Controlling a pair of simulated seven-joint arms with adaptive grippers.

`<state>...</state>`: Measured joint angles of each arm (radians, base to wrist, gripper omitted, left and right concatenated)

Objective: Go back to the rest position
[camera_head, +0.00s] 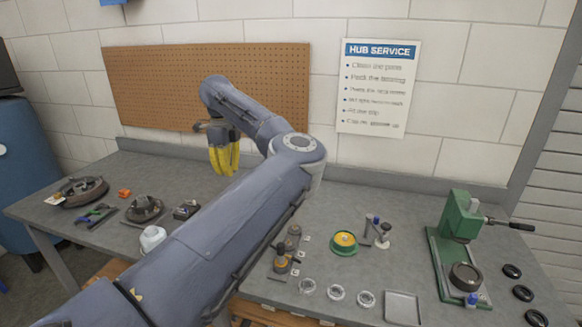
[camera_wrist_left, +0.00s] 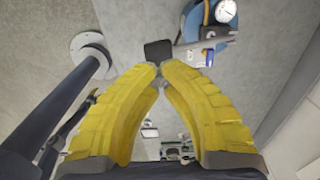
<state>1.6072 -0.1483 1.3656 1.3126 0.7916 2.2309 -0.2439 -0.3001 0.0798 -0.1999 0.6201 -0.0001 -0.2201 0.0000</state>
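My left gripper (camera_head: 224,158) hangs above the back of the grey workbench (camera_head: 225,185), in front of the brown pegboard (camera_head: 265,75). Its yellow fingers point down. In the left wrist view the fingers of my left gripper (camera_wrist_left: 162,70) come together at the tips, with nothing seen held between them. A dark square thing (camera_wrist_left: 158,50) shows just beyond the tips; I cannot tell what it is. My left arm crosses the head view from the lower left and hides part of the bench. My right gripper is in neither view.
A green press (camera_head: 460,220) stands at the right, with black rings (camera_head: 522,292) beside it. A green and yellow round part (camera_head: 344,242), clear rings (camera_head: 337,292) and a grey tray (camera_head: 402,307) lie front centre. Dark hub parts (camera_head: 145,208) and a drum (camera_head: 82,190) lie left.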

